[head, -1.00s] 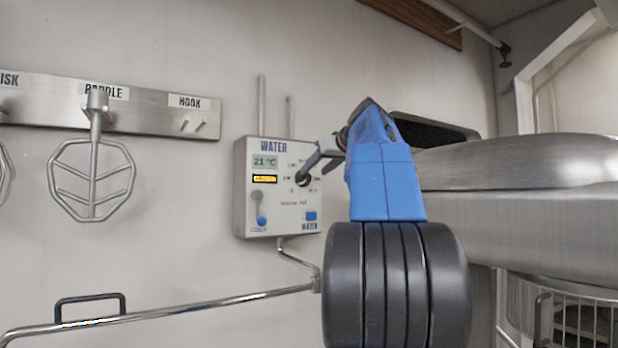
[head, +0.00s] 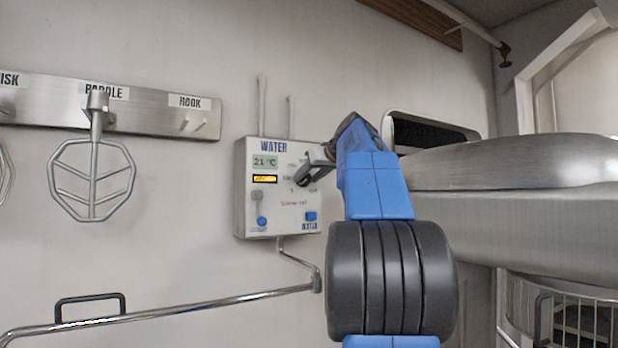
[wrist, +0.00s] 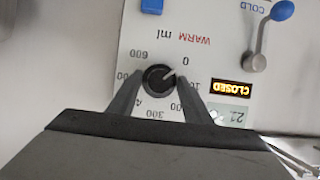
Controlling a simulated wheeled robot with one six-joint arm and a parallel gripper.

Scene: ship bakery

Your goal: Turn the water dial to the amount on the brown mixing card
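The water panel (head: 241,200) is a pale box on the wall, headed WATER. Its black round dial (wrist: 155,84) shows in the wrist view, where the panel appears upside down. The dial's white pointer aims at or close to 0; other marks such as 300 and 600 ring it, some hidden by my fingers. My gripper (wrist: 157,88) is open, one finger on each side of the dial; I cannot tell whether either touches it. In the head view my gripper (head: 303,180) covers the dial area. The brown mixing card is not in view.
An amber display (wrist: 233,89) reads CLOSED, and a screen (head: 264,162) reads 21 °C. A blue-tipped lever (wrist: 258,45) and a blue button (head: 311,216) are on the panel. A steel rail (head: 180,310) runs below. A steel machine (head: 520,200) stands right of my arm.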

